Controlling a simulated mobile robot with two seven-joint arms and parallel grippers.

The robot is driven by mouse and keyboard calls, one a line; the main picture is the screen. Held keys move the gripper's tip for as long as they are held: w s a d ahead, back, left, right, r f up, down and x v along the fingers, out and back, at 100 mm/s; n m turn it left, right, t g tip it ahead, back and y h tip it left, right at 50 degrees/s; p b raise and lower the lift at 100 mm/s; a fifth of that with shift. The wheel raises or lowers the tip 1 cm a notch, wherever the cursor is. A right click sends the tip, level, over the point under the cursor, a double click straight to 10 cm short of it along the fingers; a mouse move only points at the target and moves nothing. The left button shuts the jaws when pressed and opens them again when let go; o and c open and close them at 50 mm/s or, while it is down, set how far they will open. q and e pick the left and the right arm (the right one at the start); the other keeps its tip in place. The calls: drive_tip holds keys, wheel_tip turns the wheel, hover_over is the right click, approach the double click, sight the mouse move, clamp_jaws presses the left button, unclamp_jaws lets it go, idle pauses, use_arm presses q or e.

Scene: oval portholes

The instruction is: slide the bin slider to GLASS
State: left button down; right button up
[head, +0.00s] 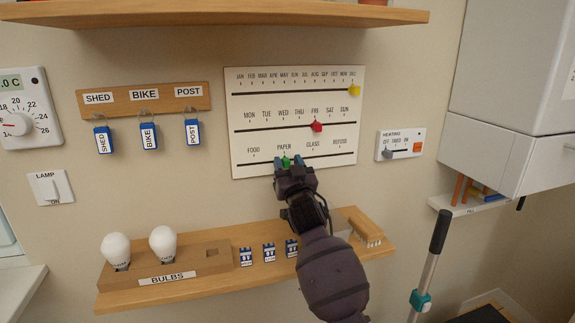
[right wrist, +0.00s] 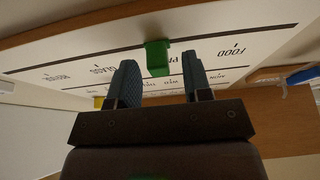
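The white calendar board (head: 245,99) hangs on the wall with three slider tracks. Its bottom track is marked FOOD, PAPER, GLASS and REFUSE. The green bin slider (head: 285,161) is at PAPER, left of the GLASS mark. My right gripper (head: 283,164) is in front of it. In the right wrist view, which shows the board upside down, the green slider (right wrist: 157,57) stands between the two open fingers of my right gripper (right wrist: 160,80), with gaps visible on both sides. My left gripper is not in view.
Above are a red slider (head: 316,126) at FRI and a yellow slider (head: 354,90) at DEC. A wooden shelf (head: 220,274) below carries bulbs, small blue-and-white boxes and a brush (head: 366,228). A heating control (head: 401,145) is to the right.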

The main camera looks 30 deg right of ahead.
drive_tip(key=shift+s+a+f, duration=0.15)
drive_tip(key=shift+s+f, duration=0.1)
drive_tip(key=shift+s, duration=0.25)
drive_tip(key=s+a+b, duration=0.1)
drive_tip(key=s+a, duration=0.2)
drive_tip(key=s, duration=0.8)
drive_tip(key=shift+s, duration=0.4)
wheel_tip(320, 180, up, 4)
drive_tip(key=w+n+t+y, duration=0.1)
drive_tip(key=n+y, duration=0.1)
drive_tip(key=w+d+f+g, duration=0.1)
drive_tip(key=w, duration=0.3)
drive_tip(key=w+d+f+m+g+p, duration=0.1)
drive_tip(key=w+g, duration=0.1)
drive_tip(key=w, duration=0.1)
drive_tip(key=w+d+f+m+g, duration=0.1)
drive_tip(key=w+g, duration=0.1)
drive_tip(key=w, duration=0.2)
drive_tip(key=shift+w+d+f+h, duration=0.1)
drive_tip(key=shift+w+f+h, duration=0.2)
drive_tip(key=shift+w, duration=0.05)
clamp_jaws()
